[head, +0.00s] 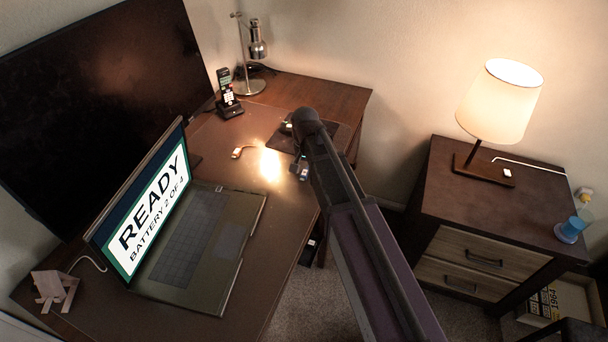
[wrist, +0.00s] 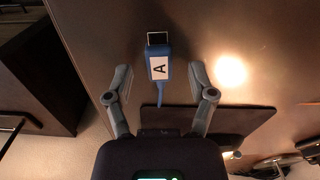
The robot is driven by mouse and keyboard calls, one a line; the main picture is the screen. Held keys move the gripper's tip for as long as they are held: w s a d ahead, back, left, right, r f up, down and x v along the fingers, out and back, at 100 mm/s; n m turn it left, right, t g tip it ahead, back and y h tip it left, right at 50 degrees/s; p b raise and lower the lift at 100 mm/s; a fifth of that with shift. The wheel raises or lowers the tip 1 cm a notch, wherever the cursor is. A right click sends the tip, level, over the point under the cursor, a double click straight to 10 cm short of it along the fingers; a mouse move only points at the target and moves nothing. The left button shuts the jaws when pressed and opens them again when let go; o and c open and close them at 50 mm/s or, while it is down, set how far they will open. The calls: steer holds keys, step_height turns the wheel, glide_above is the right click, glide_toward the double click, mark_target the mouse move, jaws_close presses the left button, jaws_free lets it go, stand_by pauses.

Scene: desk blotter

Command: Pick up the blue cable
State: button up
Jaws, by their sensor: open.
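The blue cable (wrist: 158,88) lies on the desk in the wrist view. Its plug has a white label marked A and a metal end that points up the picture. My gripper (wrist: 159,68) is open, with one finger on each side of the plug and gaps on both sides. Neither finger appears to touch it.
A dark pad (wrist: 210,118) lies just below the plug. The desk edge is close on the left in the wrist view. The head view shows a laptop (head: 190,240), an orange-ended plug (head: 238,152), a cordless phone (head: 229,100) and a nightstand (head: 450,205) across a gap.

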steer(key=c, duration=0.9)
steer(key=shift+r, duration=0.1)
step_height(320, 180, up, 3)
steer(key=p, duration=0.3)
steer(key=shift+f, duration=0.2)
steer(key=s, duration=0.5)
steer(key=s+a+r+p, duration=0.1)
steer(key=s, duration=0.4)
steer(key=s+r+p, duration=0.1)
steer(key=s, duration=0.5)
steer(key=shift+a+r, duration=0.1)
steer(key=shift+a, duration=0.1)
steer(key=shift+w, duration=0.1)
steer(key=shift+n, duration=0.4)
steer(key=w+a, duration=0.5)
steer(key=w, duration=0.1)
steer(key=w+a+f+b, duration=0.1)
steer(key=w+a, duration=0.4)
steer(key=w, duration=0.1)
steer(key=w+a+f+b, duration=0.1)
steer(key=w+a, duration=0.4)
steer(key=w, duration=0.1)
steer(key=shift+w+a, duration=0.4)
